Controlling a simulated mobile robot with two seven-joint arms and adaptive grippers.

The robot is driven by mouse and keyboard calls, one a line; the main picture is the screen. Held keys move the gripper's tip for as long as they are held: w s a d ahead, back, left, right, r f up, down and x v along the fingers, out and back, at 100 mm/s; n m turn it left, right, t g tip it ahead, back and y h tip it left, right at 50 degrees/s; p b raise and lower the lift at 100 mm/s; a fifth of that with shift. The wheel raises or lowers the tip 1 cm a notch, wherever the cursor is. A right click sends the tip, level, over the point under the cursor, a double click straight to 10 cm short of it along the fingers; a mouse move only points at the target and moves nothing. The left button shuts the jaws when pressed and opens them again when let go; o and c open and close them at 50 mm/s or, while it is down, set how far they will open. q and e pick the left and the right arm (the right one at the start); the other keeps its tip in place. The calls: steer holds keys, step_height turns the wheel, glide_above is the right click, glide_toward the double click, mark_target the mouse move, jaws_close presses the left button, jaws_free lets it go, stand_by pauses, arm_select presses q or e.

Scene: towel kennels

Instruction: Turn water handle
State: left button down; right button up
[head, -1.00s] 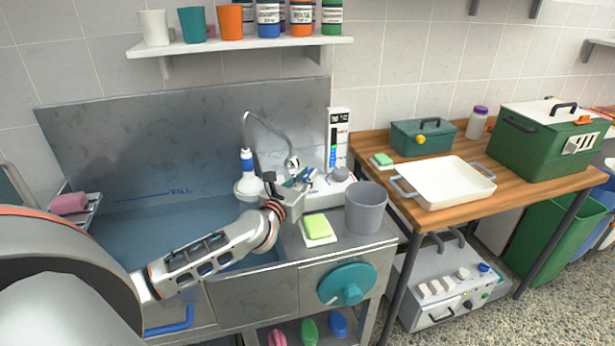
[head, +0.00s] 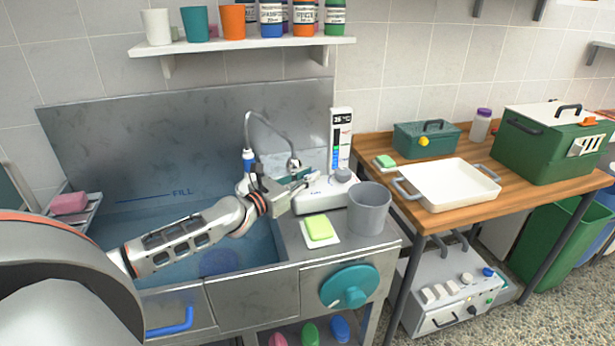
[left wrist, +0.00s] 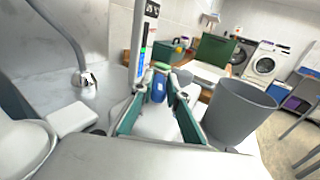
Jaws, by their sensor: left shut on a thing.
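My left gripper (head: 304,183) reaches over the sink's right rim to the white tap base (head: 322,194), pointing right. In the left wrist view its two teal finger pads (left wrist: 160,112) stand on either side of a small blue handle (left wrist: 159,88), and the gripper is shut on it. The fingers hide most of the handle in the head view. The curved metal spout (head: 268,122) arches behind the gripper. A tall white gauge (head: 341,140) with a coloured scale stands just right of the fingers. My right gripper is not in view.
A grey bucket (head: 369,210) and a green sponge (head: 319,228) sit on the counter right of the gripper. The basin (head: 150,225) holds water. A white tray (head: 447,186) lies on the wooden table.

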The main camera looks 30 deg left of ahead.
arm_select(q)
steer(key=c, duration=2)
jaws_free()
steer(key=shift+o, duration=0.2)
steer(key=s+a, duration=0.2)
steer(key=s, duration=0.9)
steer(key=shift+s, duration=0.4)
steer(key=shift+a, duration=0.1)
